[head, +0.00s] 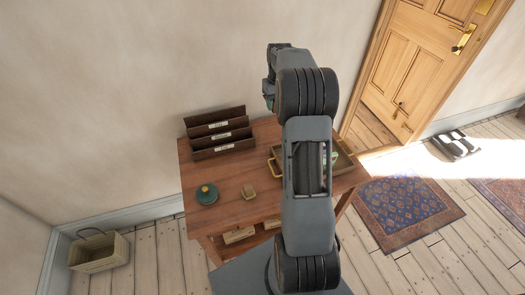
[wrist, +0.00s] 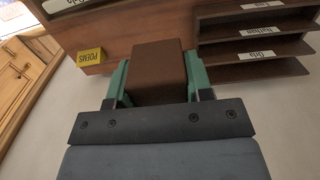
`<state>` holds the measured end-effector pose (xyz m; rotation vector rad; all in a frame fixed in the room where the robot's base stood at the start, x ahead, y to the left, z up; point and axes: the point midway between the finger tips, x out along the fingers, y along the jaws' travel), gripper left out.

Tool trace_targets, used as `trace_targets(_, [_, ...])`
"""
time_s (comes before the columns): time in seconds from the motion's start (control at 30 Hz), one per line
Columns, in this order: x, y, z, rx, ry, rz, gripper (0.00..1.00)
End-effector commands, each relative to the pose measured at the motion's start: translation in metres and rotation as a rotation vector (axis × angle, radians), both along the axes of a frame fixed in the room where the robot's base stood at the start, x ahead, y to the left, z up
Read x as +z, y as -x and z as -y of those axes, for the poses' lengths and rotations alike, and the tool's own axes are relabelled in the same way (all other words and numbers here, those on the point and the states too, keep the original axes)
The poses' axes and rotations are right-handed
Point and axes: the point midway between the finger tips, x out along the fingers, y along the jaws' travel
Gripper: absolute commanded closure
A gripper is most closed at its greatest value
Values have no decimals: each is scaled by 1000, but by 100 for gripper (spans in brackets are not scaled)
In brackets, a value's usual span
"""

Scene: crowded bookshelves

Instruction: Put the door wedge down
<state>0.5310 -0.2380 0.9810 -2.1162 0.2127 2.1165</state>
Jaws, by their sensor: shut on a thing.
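The door wedge (wrist: 160,58) is a plain brown block in the wrist view. It sits between the two green fingers of my gripper (wrist: 158,78), which is shut on it. In the head view my arm is raised over the wooden table (head: 233,212). Its gripper end at the top of the arm is mostly hidden there, and the wedge cannot be made out in that view.
A basket (head: 98,252) is on the floor at left. The table's front left is clear.

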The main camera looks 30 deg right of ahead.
Motion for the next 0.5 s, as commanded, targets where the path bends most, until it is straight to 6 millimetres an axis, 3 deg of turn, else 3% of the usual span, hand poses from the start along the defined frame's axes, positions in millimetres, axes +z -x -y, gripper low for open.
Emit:
trace_targets(0.07, [0,0,0,0,0,1,81])
trace_targets(0.5, [-46,-1,-1,2,0,1,81])
